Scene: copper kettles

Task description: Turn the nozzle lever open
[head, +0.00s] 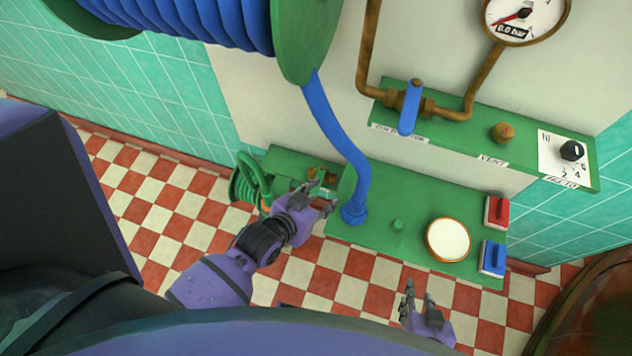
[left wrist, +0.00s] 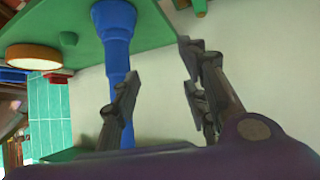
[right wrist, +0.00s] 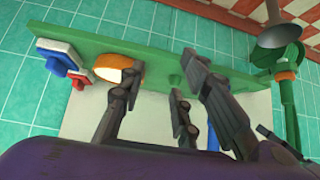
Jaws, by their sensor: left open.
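I cannot pick out a nozzle lever with certainty. A blue lever (head: 409,107) hangs on a brass valve (head: 395,100) on the copper pipe. A blue hose (head: 345,150) runs down from the reel to a blue fitting (head: 354,213) on the green shelf; it also shows in the left wrist view (left wrist: 116,45). My left gripper (head: 323,198) is open and empty, just left of the blue fitting, near a small brown and orange part (head: 325,175) that it partly hides. My right gripper (head: 418,292) is open and empty, low in front of the shelf.
The green shelf (head: 385,250) carries a white round disc (head: 448,240), a red switch (head: 497,212) and a blue switch (head: 492,258). A green coil (head: 245,188) hangs at its left end. A gauge (head: 525,15) and a black dial (head: 571,150) sit higher. Checkered floor (head: 150,225) is clear at left.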

